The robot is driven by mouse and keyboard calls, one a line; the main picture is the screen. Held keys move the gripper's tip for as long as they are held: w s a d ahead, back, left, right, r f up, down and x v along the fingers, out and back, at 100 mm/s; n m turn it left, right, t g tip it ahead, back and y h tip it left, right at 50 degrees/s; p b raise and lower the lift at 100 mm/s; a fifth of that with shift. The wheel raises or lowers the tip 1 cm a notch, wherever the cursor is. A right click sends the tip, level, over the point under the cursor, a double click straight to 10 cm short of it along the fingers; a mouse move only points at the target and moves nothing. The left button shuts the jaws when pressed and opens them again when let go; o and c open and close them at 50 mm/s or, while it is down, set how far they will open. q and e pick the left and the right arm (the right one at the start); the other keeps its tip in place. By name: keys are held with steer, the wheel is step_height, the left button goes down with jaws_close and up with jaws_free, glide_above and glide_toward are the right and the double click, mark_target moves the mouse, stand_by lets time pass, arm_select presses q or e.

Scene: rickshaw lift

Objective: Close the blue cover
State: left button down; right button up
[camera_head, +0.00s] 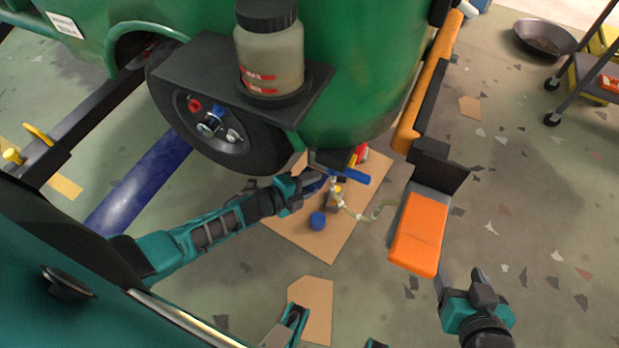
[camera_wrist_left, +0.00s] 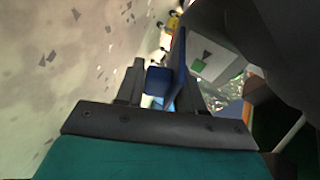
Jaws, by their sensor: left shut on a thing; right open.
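A flat blue piece, which looks like the blue cover (camera_head: 350,175), shows under the green rickshaw body, above a cardboard sheet. My left gripper (camera_head: 318,183) reaches in from the left beside it. In the left wrist view the left gripper (camera_wrist_left: 157,88) has its fingers closed around a blue part (camera_wrist_left: 158,80), and a blue panel (camera_wrist_left: 179,68) stands right beside it. The cover's hinge and how far it is open cannot be told. My right gripper (camera_head: 459,283) is open and empty, below the orange block.
A small blue round cap (camera_head: 317,221) and yellow-white fittings (camera_head: 338,193) are over the cardboard (camera_head: 290,235). A wheel (camera_head: 215,125) and a jar on a black shelf (camera_head: 268,55) are above the left arm. An orange-topped block (camera_head: 420,235) stands at right.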

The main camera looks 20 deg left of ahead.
arm_select(q)
steer(key=shift+s+f, duration=0.1)
steer(key=c, duration=0.9)
jaws_free()
arm_select(e)
steer(key=shift+s+d, duration=0.1)
arm_select(q)
steer(key=shift+s+a+r, duration=0.1)
steer(key=shift+s+r, duration=0.1)
steer(key=shift+r, duration=0.05)
steer(key=p+v, duration=0.3)
steer(key=v, duration=0.9)
steer(key=shift+a+p, duration=0.15)
steer(key=shift+p, duration=0.2)
arm_select(e)
steer(key=shift+s+d+r+h, duration=0.2)
steer(key=shift+d+r, duration=0.15)
steer(key=shift+d, duration=0.1)
steer(key=shift+s+d+r+h, duration=0.15)
steer(key=shift+d+r+h, duration=0.05)
steer(key=shift+d+r, duration=0.2)
arm_select(q)
steer(key=shift+s, duration=0.1)
